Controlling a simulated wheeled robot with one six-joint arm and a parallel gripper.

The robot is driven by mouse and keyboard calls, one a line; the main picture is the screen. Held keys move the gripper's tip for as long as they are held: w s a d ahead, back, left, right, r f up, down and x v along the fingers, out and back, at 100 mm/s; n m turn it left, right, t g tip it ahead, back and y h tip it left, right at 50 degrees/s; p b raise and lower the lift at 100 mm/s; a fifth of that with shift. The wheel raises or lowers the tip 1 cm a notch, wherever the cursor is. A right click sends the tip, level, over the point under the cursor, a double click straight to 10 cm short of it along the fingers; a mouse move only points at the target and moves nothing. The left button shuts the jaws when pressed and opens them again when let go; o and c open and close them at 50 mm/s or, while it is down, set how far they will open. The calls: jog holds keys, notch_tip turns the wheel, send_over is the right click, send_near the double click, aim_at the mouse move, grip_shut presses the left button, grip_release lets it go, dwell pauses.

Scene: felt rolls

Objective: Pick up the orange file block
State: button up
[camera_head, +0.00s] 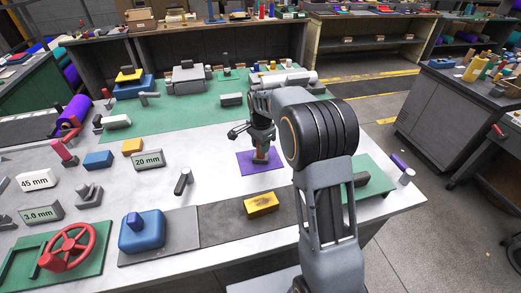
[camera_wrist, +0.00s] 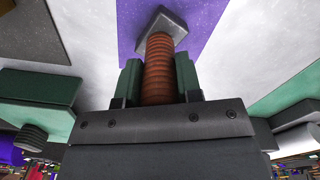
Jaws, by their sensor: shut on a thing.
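The orange file block has a ribbed orange-brown handle (camera_wrist: 158,68) with a grey block (camera_wrist: 160,30) at its far end. My gripper (camera_wrist: 158,80) is shut on the handle, with a green pad on each side. In the head view my gripper (camera_head: 262,138) is above the purple mat (camera_head: 245,165), and the file block (camera_head: 261,158) shows below it. I cannot tell whether its grey end touches the mat. My arm hides part of the table to the right.
A yellow block (camera_head: 262,204) lies on a dark grey mat in front. A dark handled tool (camera_head: 183,180), a "20 mm" sign (camera_head: 148,160) and a small orange block (camera_head: 132,146) stand to the left.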

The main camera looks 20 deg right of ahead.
jog(key=shift+r, duration=0.1)
jog(key=shift+r, duration=0.2)
jog(key=r, duration=0.3)
jog(key=shift+s+r, duration=0.1)
jog(key=shift+s, duration=0.1)
jog(key=s+r+b, duration=0.2)
jog(key=s+r, duration=0.7)
jog(key=s, duration=0.4)
jog(key=shift+s, duration=0.3)
jog(key=shift+r, duration=0.1)
